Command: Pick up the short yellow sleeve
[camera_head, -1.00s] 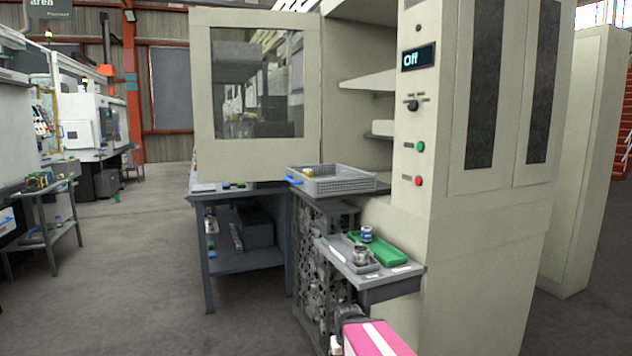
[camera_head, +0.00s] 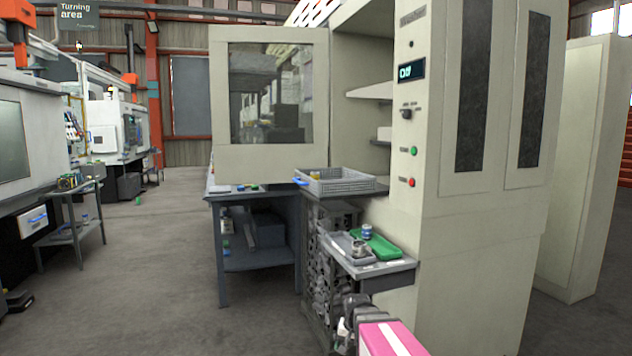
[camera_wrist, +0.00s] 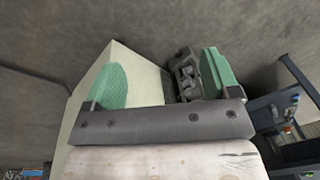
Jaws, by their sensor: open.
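I cannot make out a short yellow sleeve for certain in either view. A tiny yellowish spot shows inside the grey mesh basket (camera_head: 341,186) in the head view, too small to identify. My gripper (camera_wrist: 160,80) shows in the wrist view with its two green-padded fingers wide apart and nothing between them. Beyond the fingers are a pale panel and grey floor. In the head view, a pink and white part of my arm shows at the bottom edge, below the small shelf.
A small shelf (camera_head: 385,273) on the cabinet (camera_head: 470,230) holds a green tray (camera_head: 385,249) and a grey tray (camera_head: 340,243) with small metal parts. A dark table (camera_head: 222,255) stands under the cabinet's open windowed door (camera_head: 222,105). The floor (camera_head: 150,260) at left is clear up to a trolley (camera_head: 72,233).

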